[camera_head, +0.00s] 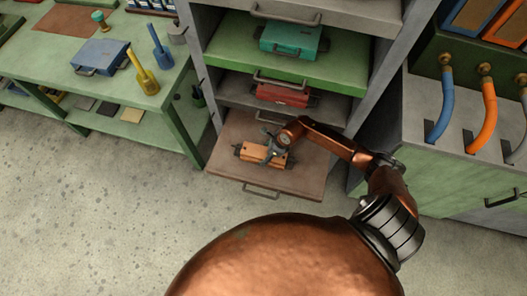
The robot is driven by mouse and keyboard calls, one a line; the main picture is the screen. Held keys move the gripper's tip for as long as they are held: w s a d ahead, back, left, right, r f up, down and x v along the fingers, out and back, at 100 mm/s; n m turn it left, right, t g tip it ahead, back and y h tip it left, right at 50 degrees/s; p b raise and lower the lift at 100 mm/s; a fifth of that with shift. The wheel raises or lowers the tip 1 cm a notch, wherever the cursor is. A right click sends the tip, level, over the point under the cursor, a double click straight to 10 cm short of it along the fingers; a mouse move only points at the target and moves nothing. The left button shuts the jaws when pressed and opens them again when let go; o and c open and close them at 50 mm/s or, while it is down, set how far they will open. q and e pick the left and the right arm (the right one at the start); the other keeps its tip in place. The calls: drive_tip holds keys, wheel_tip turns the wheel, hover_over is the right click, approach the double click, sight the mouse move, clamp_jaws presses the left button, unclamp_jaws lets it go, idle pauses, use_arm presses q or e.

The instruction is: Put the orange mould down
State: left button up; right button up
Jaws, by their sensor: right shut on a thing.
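The orange mould (262,155) is a small box-like block with dark ends. It is over the lowest pulled-out brown shelf (230,177) of the grey rack. My right gripper (270,154) is shut on the mould from above and covers part of its top. I cannot tell whether the mould touches the shelf or hangs just above it. My left gripper is not in view.
A red mould (283,95) and a teal mould (292,39) lie on higher shelves. A green bench (62,55) at left holds a blue mould (100,56). Hoses (488,108) hang at right. Floor (80,200) at front left is clear.

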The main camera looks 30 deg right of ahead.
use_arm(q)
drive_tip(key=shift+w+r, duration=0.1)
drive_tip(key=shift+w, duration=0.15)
use_arm(e)
drive_tip(key=shift+w+r, duration=0.1)
drive_tip(key=shift+w, duration=0.1)
drive_tip(key=o, duration=2.1)
drive_tip(key=shift+s+f, duration=0.25)
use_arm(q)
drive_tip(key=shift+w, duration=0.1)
use_arm(e)
drive_tip(key=shift+r, duration=0.15)
drive_tip(key=shift+d+r, duration=0.1)
drive_tip(key=shift+r, duration=0.2)
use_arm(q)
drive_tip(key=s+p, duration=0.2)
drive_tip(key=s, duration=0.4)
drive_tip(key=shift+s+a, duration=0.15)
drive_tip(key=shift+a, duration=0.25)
use_arm(e)
drive_tip(key=shift+v, duration=3.35)
drive_tip(key=shift+s, duration=0.15)
